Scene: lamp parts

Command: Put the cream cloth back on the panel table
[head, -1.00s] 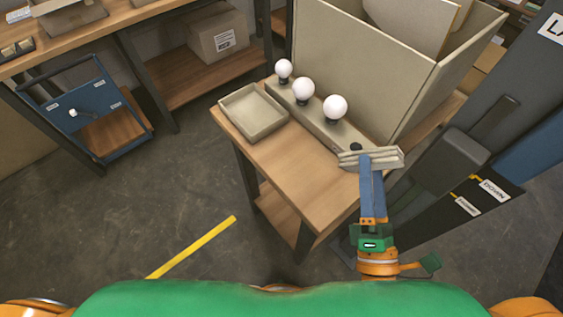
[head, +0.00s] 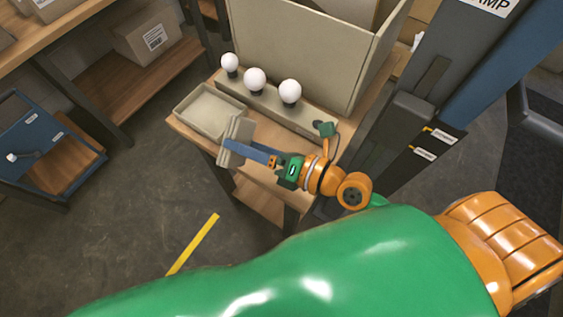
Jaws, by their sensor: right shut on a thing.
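The cream cloth (head: 237,135) is a folded, layered pad. My right gripper (head: 236,147) is shut on it, with its blue fingers pointing left. The cloth is tilted nearly on edge over the front left part of a wooden table (head: 268,130), in front of the tray's right corner in the picture. I cannot tell whether it touches the table or the tray. My left gripper is not in view.
On the table are a shallow cream tray (head: 185,113), a strip with three white bulbs (head: 255,78) and a large cream box (head: 300,50). A dark grey post (head: 405,110) stands to the right. A blue cart (head: 35,150) stands at the left.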

